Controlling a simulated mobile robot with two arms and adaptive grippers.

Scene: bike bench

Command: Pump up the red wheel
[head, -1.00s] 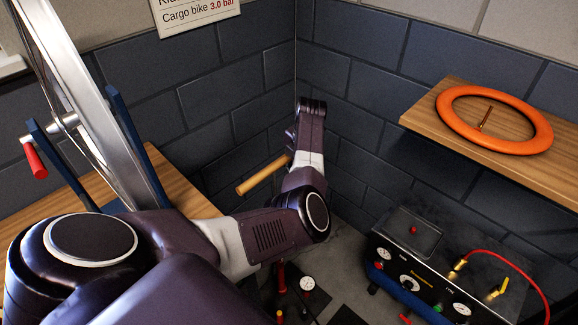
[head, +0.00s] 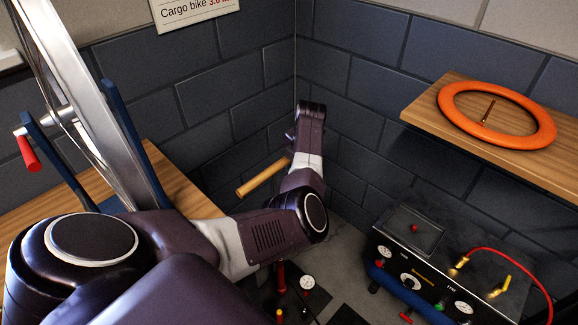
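A silver wheel (head: 88,110), seen nearly edge-on, stands between blue uprights (head: 58,155) at the left. A red grip (head: 28,153) sticks out at its side; I see no red on the wheel itself. A floor pump stands low in the middle, with a red barrel (head: 281,278), a round white gauge (head: 307,283) and a wooden handle (head: 263,177) raised well above it. My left arm reaches across to the handle, and its forearm hides the handle's right part. My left gripper's fingers are hidden, so I cannot tell their grip. My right gripper is out of view.
A black compressor box (head: 445,250) with gauges, brass fittings and a red hose (head: 520,268) stands at the lower right. An orange ring (head: 545,137) lies on a wooden shelf (head: 424,118) above it. A wooden bench (head: 165,180) is at the left. Dark block walls meet behind my arm.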

